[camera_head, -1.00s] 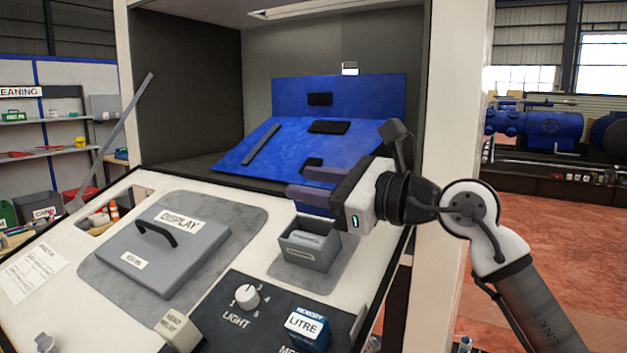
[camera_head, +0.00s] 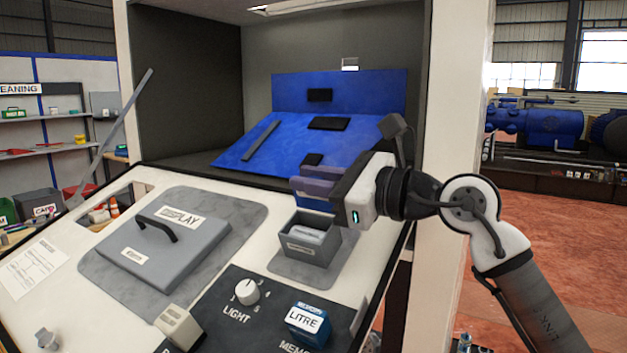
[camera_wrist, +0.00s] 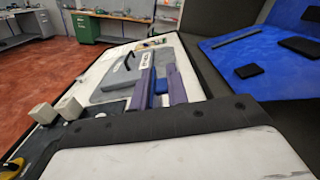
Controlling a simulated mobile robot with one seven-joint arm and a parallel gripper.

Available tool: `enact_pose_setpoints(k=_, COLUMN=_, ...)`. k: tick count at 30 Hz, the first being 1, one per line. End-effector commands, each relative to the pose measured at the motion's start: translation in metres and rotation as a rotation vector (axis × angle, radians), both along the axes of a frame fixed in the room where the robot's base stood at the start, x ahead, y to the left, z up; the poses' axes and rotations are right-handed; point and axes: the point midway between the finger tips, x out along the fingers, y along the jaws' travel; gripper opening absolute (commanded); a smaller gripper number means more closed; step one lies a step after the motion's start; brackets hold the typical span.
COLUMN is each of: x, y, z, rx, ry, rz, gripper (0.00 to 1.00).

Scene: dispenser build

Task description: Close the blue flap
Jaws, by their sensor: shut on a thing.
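The blue flap (camera_head: 313,204) is a small blue piece standing at the back of a small grey open-topped box (camera_head: 311,250). My gripper (camera_head: 308,180) reaches in from the right, above and behind this box. Its two dark purple-grey fingers are shut on the flap, hiding much of it in the head view. In the wrist view, the flap (camera_wrist: 160,87) shows as a narrow blue strip between the fingers. Whether the flap is hinged to the box cannot be told.
A slanted blue panel (camera_head: 290,143) with black pads lies in the cabinet behind. A grey lid (camera_head: 165,250) marked "DISPLAY" is to the left. A light knob (camera_head: 246,292) and a "LITRE" block (camera_head: 308,322) stand in front. The cabinet post (camera_head: 450,120) rises behind my arm.

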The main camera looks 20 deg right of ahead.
Motion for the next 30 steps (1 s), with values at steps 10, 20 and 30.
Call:
enact_pose_setpoints(k=10, x=-0.003, y=0.004, z=-0.005, rx=-0.068, ry=-0.056, rz=0.002, gripper=0.00)
enact_pose_setpoints(k=20, x=-0.011, y=0.015, z=-0.014, rx=-0.283, ry=-0.225, rz=0.002, gripper=0.00)
enact_pose_setpoints(k=30, x=-0.019, y=0.025, z=-0.023, rx=-0.539, ry=-0.423, rz=0.000, gripper=0.00)
